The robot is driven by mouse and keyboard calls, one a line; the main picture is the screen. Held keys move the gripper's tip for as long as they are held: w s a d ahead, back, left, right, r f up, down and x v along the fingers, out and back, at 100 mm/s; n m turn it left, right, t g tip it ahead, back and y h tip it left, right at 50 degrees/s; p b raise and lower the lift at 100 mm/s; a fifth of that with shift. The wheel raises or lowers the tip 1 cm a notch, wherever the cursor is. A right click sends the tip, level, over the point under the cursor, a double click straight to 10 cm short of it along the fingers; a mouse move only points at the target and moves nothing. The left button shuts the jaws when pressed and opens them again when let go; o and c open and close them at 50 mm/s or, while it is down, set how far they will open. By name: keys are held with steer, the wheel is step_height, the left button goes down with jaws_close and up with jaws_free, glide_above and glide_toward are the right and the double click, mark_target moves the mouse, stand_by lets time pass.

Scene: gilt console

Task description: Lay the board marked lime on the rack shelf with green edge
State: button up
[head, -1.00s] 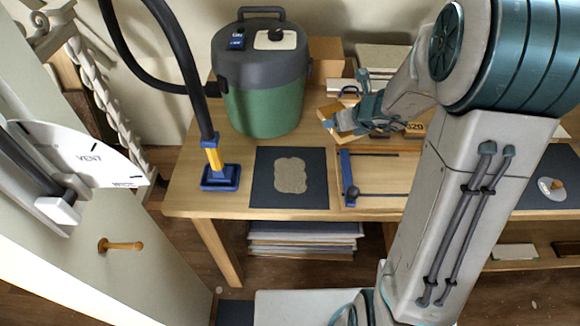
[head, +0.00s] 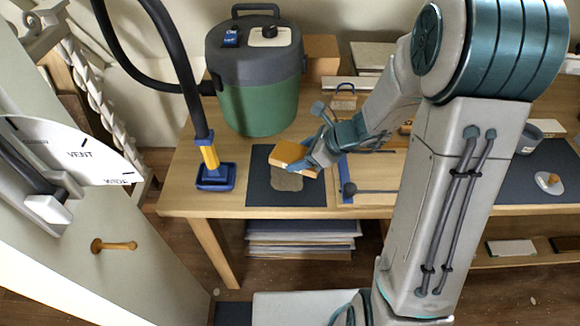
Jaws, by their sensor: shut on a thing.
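My gripper (head: 312,158) is shut on a tan wooden block (head: 288,154). It holds the block tilted over a dark mat (head: 261,190) on the workbench. The block covers part of a rough grey-brown patch (head: 287,180) on the mat; I cannot tell whether they touch. No board with a readable lime mark shows, and no rack shelf with a green edge can be made out. A stack of flat boards or sheets (head: 300,245) lies under the bench; no marks on it are readable.
A green and grey vacuum (head: 258,100) stands at the back of the bench, its hose nozzle (head: 216,178) left of the mat. A blue-ended frame (head: 347,185) lies right of the mat. A vent dial (head: 80,155) and wooden peg (head: 115,245) are on the left.

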mark_target(294, 155)
steer(key=x, duration=0.3)
steer(key=shift+a, duration=0.55)
steer(key=shift+f+b, duration=0.35)
steer(key=shift+f, duration=1.55)
steer(key=shift+f, duration=0.1)
steer(key=shift+f+b, duration=0.15)
steer(key=shift+b, duration=0.15)
steer(key=o, duration=1.1)
steer(key=shift+r, duration=0.2)
